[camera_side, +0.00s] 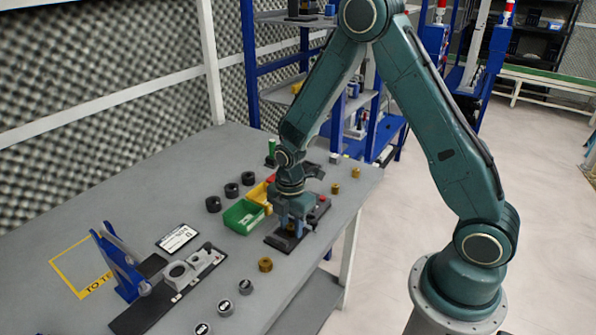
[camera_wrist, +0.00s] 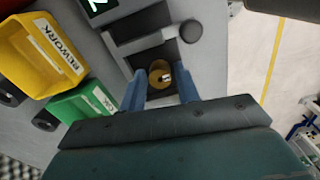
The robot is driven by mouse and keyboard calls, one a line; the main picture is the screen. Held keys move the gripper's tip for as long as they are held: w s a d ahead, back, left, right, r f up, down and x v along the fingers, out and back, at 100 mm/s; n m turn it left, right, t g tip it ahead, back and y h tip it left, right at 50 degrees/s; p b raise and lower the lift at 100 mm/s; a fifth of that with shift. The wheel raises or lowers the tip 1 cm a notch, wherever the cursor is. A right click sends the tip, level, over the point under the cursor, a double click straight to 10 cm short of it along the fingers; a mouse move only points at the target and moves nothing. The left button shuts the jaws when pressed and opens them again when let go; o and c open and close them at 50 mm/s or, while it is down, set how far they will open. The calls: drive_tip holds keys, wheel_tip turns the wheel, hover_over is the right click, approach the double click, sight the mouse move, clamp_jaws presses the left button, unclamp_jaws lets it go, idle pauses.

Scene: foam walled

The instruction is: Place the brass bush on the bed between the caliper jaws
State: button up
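My gripper (camera_wrist: 160,85) is low over the device, with one blue finger on each side of the bush. Gaps show between the fingers and the bush, so it looks open around it. In the side view my gripper (camera_side: 294,222) points straight down.
A green bin (camera_side: 243,216) and a yellow bin (camera_side: 260,194) stand close left of my gripper. Another brass piece (camera_side: 265,264) lies in front; smaller ones (camera_side: 334,188) lie behind. Black rings (camera_side: 213,204), a blue stand (camera_side: 122,262) and a grey fixture (camera_side: 180,275) are further left.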

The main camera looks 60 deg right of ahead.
sight(291, 226)
drive_tip(key=shift+r, duration=0.1)
wheel_tip(291, 226, up, 12)
idle(1.0)
drive_tip(key=shift+r, duration=0.15)
idle(0.3)
drive_tip(key=s+a+r+m+t, duration=0.1)
drive_tip(key=s+r+m+t, duration=0.1)
drive_tip(key=s+r+m, duration=0.5)
drive_tip(key=s+a+r+m+t, duration=0.1)
drive_tip(key=s+r+m+t, duration=0.2)
drive_tip(key=s+r+m, duration=0.5)
drive_tip(key=s+m, duration=0.1)
drive_tip(key=s, duration=0.4)
drive_tip(key=shift+s+r+m+t, duration=0.2)
drive_tip(key=shift+m+t, duration=0.1)
drive_tip(key=shift+m, duration=0.1)
